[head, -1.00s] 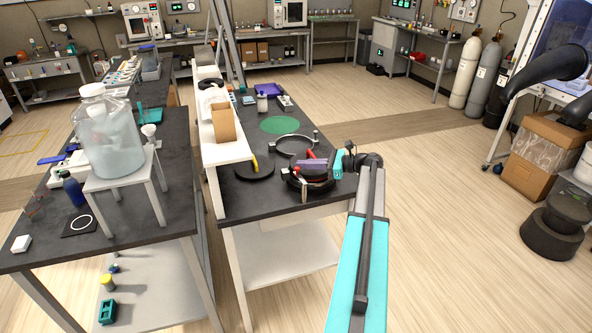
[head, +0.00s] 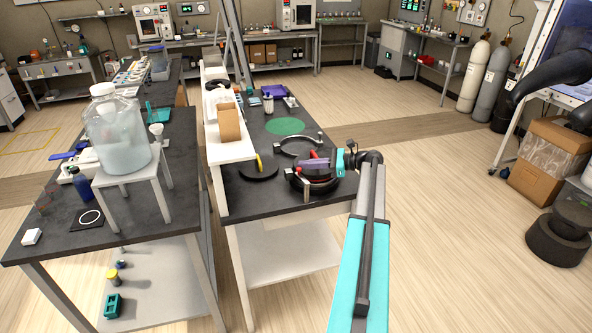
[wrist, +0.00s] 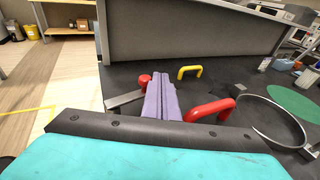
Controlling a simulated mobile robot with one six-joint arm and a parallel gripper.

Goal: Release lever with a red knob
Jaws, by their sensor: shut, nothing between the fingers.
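The red knob (wrist: 145,80) shows in the wrist view just left of my fingertips, at the far end of a flat grey lever (wrist: 124,98). My gripper (wrist: 160,84) has its purple fingers closed together with nothing between them. The knob seems close beside the fingertips; I cannot tell if they touch. In the head view my gripper (head: 308,165) is over a dark round fixture (head: 318,188) at the bench's right side. The knob and lever are hard to make out there, partly hidden by the gripper. A red handle (wrist: 212,110) stands right of the fingers.
A black disc (head: 262,174) with a yellow handle (wrist: 190,72) lies left of the fixture. An open metal ring (wrist: 272,122) and a green disc (head: 285,126) lie behind. A white raised shelf (head: 229,150) edges the bench's left side.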

